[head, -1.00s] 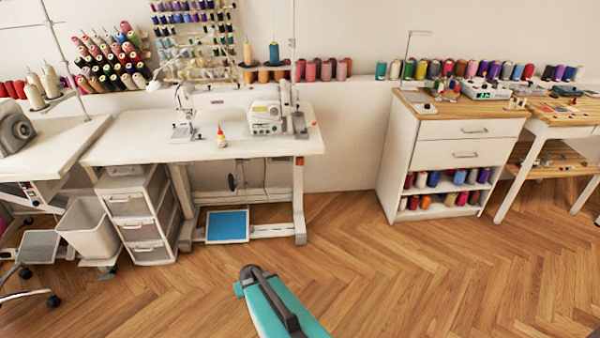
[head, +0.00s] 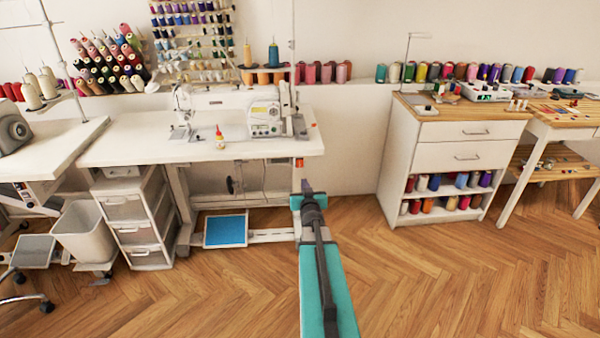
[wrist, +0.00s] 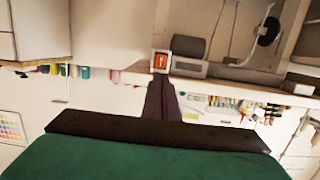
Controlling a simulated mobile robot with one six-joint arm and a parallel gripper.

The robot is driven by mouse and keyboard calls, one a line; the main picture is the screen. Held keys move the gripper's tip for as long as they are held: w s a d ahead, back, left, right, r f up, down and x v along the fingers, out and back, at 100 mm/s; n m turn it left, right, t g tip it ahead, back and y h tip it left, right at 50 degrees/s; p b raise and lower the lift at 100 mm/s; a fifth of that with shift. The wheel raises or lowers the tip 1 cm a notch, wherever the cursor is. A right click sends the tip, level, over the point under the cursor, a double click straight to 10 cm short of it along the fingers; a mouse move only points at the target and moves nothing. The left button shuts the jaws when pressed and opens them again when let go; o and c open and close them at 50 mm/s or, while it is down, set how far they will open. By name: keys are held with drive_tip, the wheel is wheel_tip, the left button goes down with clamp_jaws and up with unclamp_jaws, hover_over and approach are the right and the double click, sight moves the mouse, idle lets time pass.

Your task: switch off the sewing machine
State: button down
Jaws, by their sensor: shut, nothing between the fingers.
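The white sewing machine (head: 265,112) stands on a white table (head: 110,147) at the left in the head view. A small orange-red switch (head: 299,162) shows below the table's right front edge. In the wrist view the switch (wrist: 161,63) is an orange-red rocker in a pale square frame, right beyond my fingertips. My gripper (head: 307,188) is shut and empty, just below the switch in the head view; it also shows in the wrist view (wrist: 160,82). I cannot tell whether the fingertips touch the switch. Its on or off position is not clear.
A blue foot pedal (head: 226,230) lies under the table. A grey drawer unit (head: 137,220) and a bin (head: 85,235) stand to the left. A cabinet with thread spools (head: 445,155) stands to the right. The wooden floor between table and cabinet is clear.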

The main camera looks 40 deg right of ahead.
sight(301, 166)
drive_tip(key=shift+w, duration=0.1)
idle(0.3)
drive_tip(key=shift+p+x, duration=0.5)
drive_tip(key=shift+x, duration=6.45)
drive_tip(key=shift+d+f, duration=0.1)
drive_tip(key=shift+d, duration=0.05)
